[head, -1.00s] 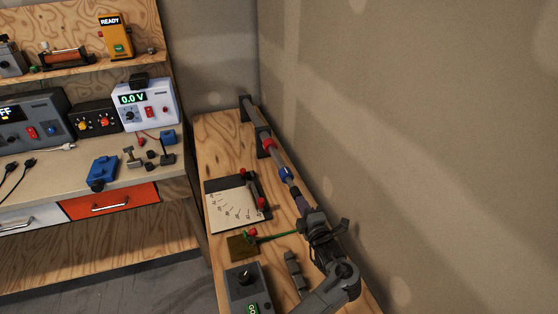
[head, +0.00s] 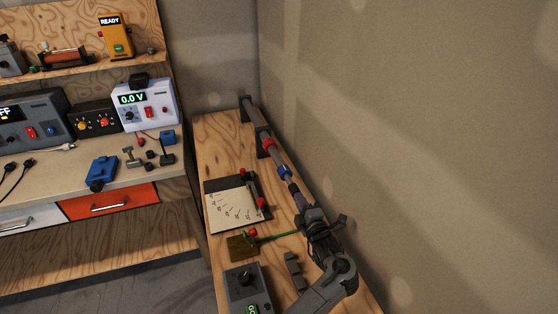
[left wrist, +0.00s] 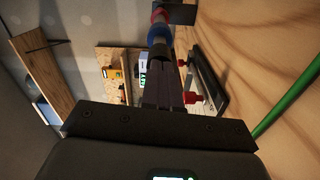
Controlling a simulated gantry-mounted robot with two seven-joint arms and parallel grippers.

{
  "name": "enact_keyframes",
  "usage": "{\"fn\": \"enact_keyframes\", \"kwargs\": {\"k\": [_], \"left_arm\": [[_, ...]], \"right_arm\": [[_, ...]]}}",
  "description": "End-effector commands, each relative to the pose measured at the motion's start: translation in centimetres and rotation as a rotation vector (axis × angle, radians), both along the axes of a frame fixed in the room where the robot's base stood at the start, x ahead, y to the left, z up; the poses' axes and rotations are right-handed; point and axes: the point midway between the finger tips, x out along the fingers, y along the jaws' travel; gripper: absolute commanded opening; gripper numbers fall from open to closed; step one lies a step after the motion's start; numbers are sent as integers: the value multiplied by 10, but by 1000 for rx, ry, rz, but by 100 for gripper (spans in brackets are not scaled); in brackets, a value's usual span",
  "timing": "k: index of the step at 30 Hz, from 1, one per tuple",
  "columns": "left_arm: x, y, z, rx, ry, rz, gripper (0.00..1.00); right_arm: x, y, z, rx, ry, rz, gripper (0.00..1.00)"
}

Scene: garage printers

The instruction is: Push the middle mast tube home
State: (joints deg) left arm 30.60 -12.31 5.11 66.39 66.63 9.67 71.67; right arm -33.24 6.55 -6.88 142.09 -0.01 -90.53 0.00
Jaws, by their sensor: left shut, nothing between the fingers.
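The mast (head: 254,122) is a grey tube assembly lying along the wall side of the wooden bench, with a red collar (head: 266,143) and a blue collar (head: 285,171). A narrower grey tube end (head: 291,186) shows on the near side of the blue collar. My left gripper (head: 297,196) is shut and empty, with its fingertips lined up at the tube's near end. In the left wrist view the fingers (left wrist: 165,82) point at the tube end just before the blue collar (left wrist: 160,33); touching or a hair apart, I cannot tell. The right gripper is out of view.
An analog meter panel (head: 232,205), a brass plate (head: 241,246) with a green lead (head: 280,236) and a grey control box (head: 246,286) lie left of my gripper. The wall (head: 430,150) runs close on the right. A second bench (head: 70,175) stands left.

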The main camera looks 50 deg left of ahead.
Motion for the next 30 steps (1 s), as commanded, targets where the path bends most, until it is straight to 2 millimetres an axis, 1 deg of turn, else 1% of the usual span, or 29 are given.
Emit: {"fn": "enact_keyframes", "kwargs": {"k": [30], "left_arm": [[6, 14, 0, 0, -1, 0, 0]], "right_arm": [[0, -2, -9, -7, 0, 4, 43]]}}
